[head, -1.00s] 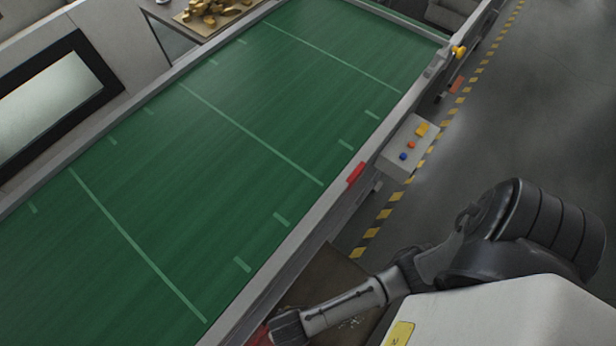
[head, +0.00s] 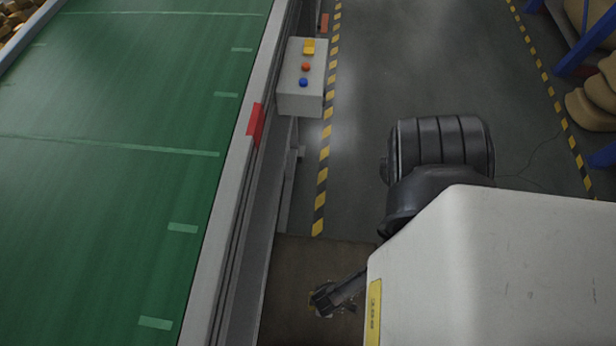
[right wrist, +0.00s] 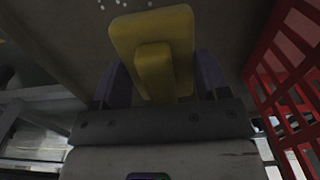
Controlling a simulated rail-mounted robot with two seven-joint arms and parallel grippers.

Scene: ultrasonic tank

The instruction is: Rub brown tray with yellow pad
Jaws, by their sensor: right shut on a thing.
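The yellow pad (right wrist: 180,27) is in the right wrist view, a flat yellow block with a raised yellow grip. My right gripper (right wrist: 158,76) is shut on that grip, one dark finger on each side. In the head view my right gripper (head: 327,300) is small, low in the centre, over a flat brown surface (head: 290,262). I cannot tell whether this surface is the brown tray, or whether the pad touches it. White specks show on the dull surface beyond the pad in the right wrist view. My left gripper is in neither current view.
A green conveyor (head: 100,190) with a grey side rail fills the left. A control box (head: 301,90) with coloured buttons stands beside it. A red basket (right wrist: 290,75) is close at the right in the right wrist view. Grey floor (head: 420,60) is open behind.

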